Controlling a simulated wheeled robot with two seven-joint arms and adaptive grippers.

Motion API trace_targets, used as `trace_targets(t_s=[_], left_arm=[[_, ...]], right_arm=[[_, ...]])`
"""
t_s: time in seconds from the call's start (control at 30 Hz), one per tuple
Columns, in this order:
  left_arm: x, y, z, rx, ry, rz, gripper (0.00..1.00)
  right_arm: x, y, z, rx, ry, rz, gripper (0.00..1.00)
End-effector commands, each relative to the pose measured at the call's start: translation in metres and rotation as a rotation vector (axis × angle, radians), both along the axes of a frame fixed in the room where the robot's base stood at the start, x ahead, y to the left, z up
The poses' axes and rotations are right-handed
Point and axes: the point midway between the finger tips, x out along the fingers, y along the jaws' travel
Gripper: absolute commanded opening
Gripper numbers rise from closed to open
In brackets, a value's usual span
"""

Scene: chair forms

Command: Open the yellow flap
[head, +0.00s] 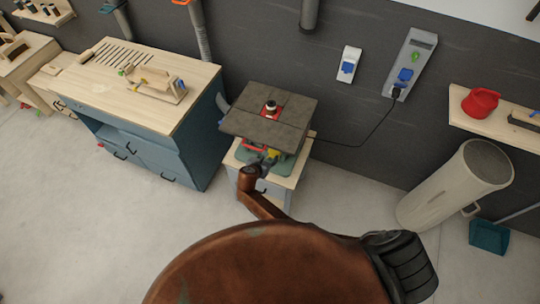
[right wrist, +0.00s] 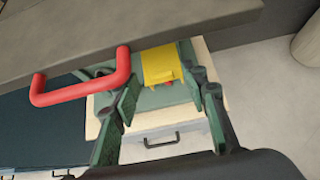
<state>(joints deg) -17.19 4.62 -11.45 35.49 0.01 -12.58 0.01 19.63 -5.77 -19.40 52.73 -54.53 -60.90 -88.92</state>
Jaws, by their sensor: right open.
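The yellow flap (right wrist: 160,64) is on the green body (right wrist: 180,97) of the machine under the grey table top (right wrist: 120,30). In the head view the yellow flap (head: 273,153) shows small and partly covered under the table's front edge. My right gripper (right wrist: 168,88) is open and empty, its two dark green fingers apart. In the right wrist view the flap lies beyond and between the fingertips; I cannot tell whether either touches it. In the head view my right gripper (head: 265,163) is in front of the machine. My left gripper is out of view.
A red handle (right wrist: 85,92) sticks out left of the flap, close to the left finger. The table top (head: 250,123) overhangs above. A wooden-topped cabinet (head: 292,180) carries the machine. A blue workbench (head: 190,125) stands left; the floor in front is clear.

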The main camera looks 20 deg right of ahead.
Motion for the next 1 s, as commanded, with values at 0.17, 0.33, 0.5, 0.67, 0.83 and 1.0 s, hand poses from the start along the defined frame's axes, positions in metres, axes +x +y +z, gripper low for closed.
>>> trace_targets(t_s=[0.17,0.33,0.5,0.67,0.83,1.0], left_arm=[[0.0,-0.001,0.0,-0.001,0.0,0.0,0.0],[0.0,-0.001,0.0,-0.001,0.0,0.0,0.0],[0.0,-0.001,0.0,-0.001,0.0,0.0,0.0],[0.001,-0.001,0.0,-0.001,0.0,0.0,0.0],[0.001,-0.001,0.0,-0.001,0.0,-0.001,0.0],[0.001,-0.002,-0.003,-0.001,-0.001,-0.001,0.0]], right_arm=[[-0.015,0.014,0.015,0.002,-0.001,-0.002,0.41],[-0.022,0.019,0.023,0.0,0.0,-0.001,0.41],[-0.023,0.02,0.024,0.0,0.0,-0.001,0.41],[-0.023,0.02,0.024,0.0,0.0,-0.001,0.41],[-0.022,0.02,0.024,0.0,0.0,-0.001,0.41],[-0.027,0.018,0.011,0.018,0.004,-0.011,0.41]])
